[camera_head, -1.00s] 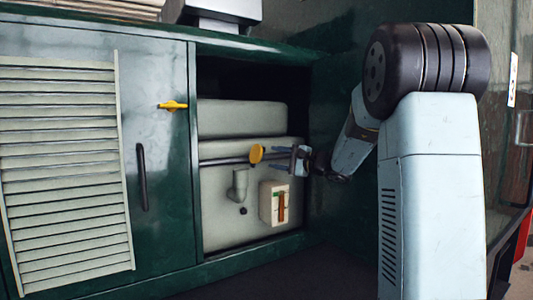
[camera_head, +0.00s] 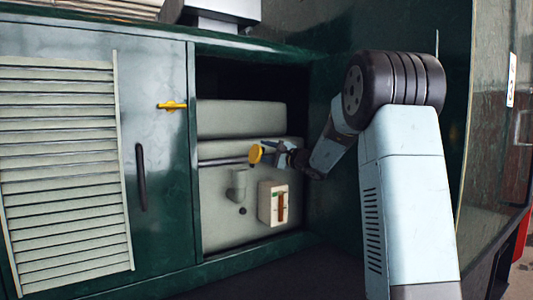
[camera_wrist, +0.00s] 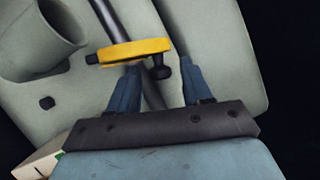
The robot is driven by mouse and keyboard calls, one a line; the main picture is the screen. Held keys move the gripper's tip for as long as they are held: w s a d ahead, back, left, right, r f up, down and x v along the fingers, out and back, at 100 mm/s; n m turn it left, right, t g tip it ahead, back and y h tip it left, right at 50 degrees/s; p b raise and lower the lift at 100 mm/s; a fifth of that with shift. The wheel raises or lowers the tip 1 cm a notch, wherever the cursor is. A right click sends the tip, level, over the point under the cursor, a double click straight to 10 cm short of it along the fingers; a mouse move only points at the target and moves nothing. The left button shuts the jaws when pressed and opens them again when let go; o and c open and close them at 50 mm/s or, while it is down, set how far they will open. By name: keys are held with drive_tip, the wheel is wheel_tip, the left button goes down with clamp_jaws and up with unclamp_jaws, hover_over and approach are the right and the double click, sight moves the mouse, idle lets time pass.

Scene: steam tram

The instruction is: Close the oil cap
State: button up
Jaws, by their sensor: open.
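The oil cap (camera_head: 255,153) is a yellow disc standing on edge in the open compartment, apart from the grey filler neck (camera_head: 238,183) below and left of it. In the wrist view the yellow cap (camera_wrist: 135,50) lies across the fingertips, with a small black knob (camera_wrist: 160,69) on its near side. My gripper (camera_wrist: 161,68) is open, one finger on each side of the knob, with no clear grip on it. In the head view my gripper (camera_head: 277,150) is just right of the cap. The filler neck's mouth (camera_wrist: 60,22) is at the upper left in the wrist view.
A dark rod (camera_head: 222,161) runs along the grey tank behind the cap. The green door (camera_head: 160,130) with a yellow latch (camera_head: 172,105) borders the opening on the left.

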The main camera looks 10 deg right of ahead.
drive_tip(key=shift+f, duration=0.1)
clamp_jaws()
idle(0.3)
